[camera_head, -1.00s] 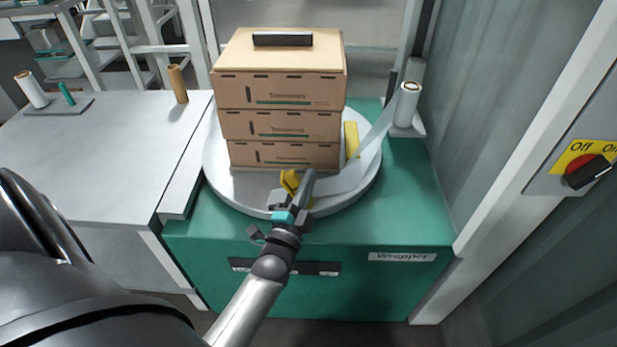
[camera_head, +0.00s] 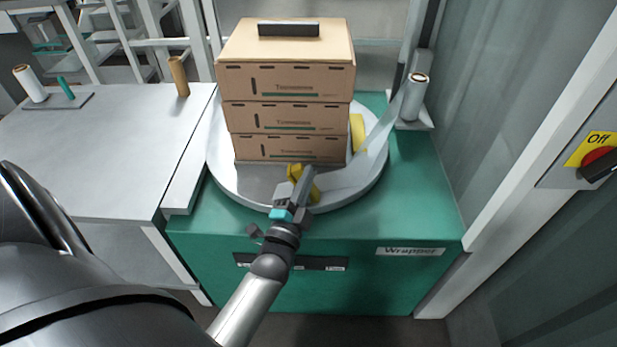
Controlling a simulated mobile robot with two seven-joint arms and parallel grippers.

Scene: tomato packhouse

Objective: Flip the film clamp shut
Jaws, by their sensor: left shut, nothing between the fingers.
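The yellow film clamp (camera_head: 313,192) sits at the front of the round grey turntable (camera_head: 233,185), partly hidden by my left gripper. I cannot tell whether its jaw is up or down. Pale film (camera_head: 385,130) stretches from the white roll (camera_head: 415,98) at the right down toward the clamp. My left gripper (camera_head: 303,182) is shut, with nothing held, right at the clamp; contact is unclear. My right gripper is out of view.
Three stacked cartons (camera_head: 287,90) stand on the turntable, a dark bar (camera_head: 288,29) on top. A yellow piece (camera_head: 358,133) is beside them. The green wrapper base (camera_head: 420,200) lies below. A grey table (camera_head: 90,150) is at left, a red switch (camera_head: 598,160) at right.

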